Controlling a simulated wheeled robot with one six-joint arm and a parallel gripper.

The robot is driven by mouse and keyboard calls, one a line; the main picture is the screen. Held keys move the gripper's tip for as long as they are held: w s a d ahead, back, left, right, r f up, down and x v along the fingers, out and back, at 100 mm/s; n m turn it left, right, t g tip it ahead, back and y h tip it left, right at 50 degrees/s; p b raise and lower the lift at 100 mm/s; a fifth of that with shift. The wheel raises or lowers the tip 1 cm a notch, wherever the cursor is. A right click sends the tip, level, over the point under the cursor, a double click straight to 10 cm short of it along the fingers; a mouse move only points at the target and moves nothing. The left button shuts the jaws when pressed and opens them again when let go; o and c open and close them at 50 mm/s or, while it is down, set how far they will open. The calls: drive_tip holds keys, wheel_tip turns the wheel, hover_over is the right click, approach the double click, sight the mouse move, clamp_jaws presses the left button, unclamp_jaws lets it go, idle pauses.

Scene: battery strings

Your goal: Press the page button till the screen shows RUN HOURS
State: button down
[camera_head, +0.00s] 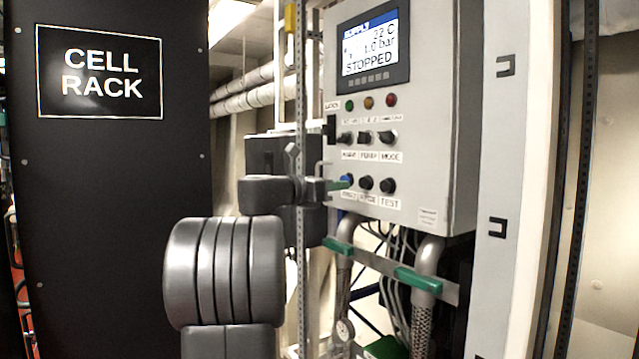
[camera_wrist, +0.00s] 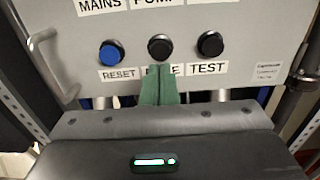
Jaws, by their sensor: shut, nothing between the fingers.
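The control panel's screen (camera_head: 369,46) has a blue header too blurred to read, with 22 C, 1.0 bar and STOPPED below it. In the wrist view the page button (camera_wrist: 159,48) is the black middle one of the lower row, its label partly hidden by my fingers. It also shows in the head view (camera_head: 366,183). My gripper (camera_wrist: 159,68) is shut and empty, its green fingertips just below the page button in the picture. I cannot tell whether they touch it. My gripper also shows in the head view (camera_head: 345,183), in front of the panel's lower left.
The blue RESET button (camera_wrist: 112,53) is left of the page button and the black TEST button (camera_wrist: 210,45) right. Above are selector knobs (camera_head: 365,138) and lamps (camera_head: 369,102). A metal handle (camera_wrist: 48,62) stands at the left. Pipes (camera_head: 430,258) run below the panel.

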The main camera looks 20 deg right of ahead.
sight(362, 183)
drive_tip(key=shift+p+x, duration=0.5)
drive_tip(key=shift+x, duration=1.85)
